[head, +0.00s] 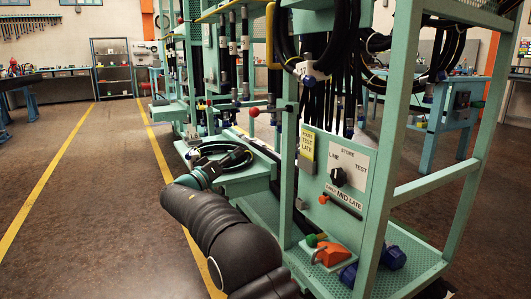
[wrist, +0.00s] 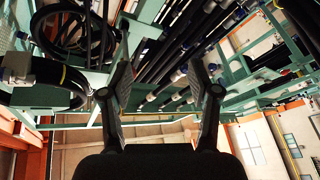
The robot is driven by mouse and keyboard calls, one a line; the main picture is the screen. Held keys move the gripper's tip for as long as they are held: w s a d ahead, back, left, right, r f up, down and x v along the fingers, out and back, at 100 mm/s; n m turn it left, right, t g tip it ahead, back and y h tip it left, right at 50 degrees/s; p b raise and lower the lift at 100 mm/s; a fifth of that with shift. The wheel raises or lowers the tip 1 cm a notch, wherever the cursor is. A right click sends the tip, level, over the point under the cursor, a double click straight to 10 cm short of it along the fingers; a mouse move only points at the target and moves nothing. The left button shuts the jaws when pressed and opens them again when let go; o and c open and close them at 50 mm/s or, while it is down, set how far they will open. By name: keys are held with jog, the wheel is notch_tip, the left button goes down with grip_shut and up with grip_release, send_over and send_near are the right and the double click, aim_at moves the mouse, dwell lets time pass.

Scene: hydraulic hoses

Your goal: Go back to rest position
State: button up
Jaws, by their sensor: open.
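My gripper (wrist: 161,78) shows in the wrist view with its two fingers well apart. Nothing is held between them; black hoses and green frame bars show behind the gap. In the head view my dark arm reaches up from the bottom edge toward a green shelf of the hose rig (head: 300,190). The arm's far end is close to a coiled black hose on that shelf, and I cannot tell there whether they touch.
Black hoses (head: 345,60) hang in the rig's upper part. An orange part (head: 331,254) and blue parts (head: 392,257) sit low on the rig. Open brown floor with yellow lines (head: 50,170) lies to the left. A shelf rack (head: 112,68) and benches stand at the back.

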notch_tip(320, 180, down, 9)
jog(key=s+d+n+g+y, duration=0.1)
jog(key=d+n+g+y, duration=0.1)
jog(key=n+g, duration=0.15)
jog(key=s+d+f+n+g+y+p, duration=0.1)
jog(key=s+d+f+n+g+y, duration=0.15)
jog(key=s+d, duration=0.4)
jog(key=s+d+f+n+g+y+p, duration=0.1)
jog(key=s+d+f+g+y, duration=0.1)
jog(key=s+d+f+g, duration=0.45)
jog(key=s+d+r+m+y+p, duration=0.1)
jog(key=s+d+r+y+p, duration=0.15)
jog(key=s, duration=0.75)
jog(key=s+d+r+m+y+p, duration=0.1)
jog(key=s+d+r+y, duration=0.15)
jog(key=s, duration=0.75)
jog(key=s+d+r+m+y+p, duration=0.1)
jog(key=s+d+r+y, duration=0.15)
jog(key=s, duration=0.75)
jog(key=s+d+r+m+t+p, duration=0.2)
jog(key=s+d+r+m, duration=0.1)
jog(key=s+d+r, duration=0.2)
notch_tip(320, 180, up, 2)
jog(key=shift+s+d+r+h+p, duration=0.1)
jog(key=shift+s+d+h+p, duration=0.25)
jog(key=shift+s, duration=0.35)
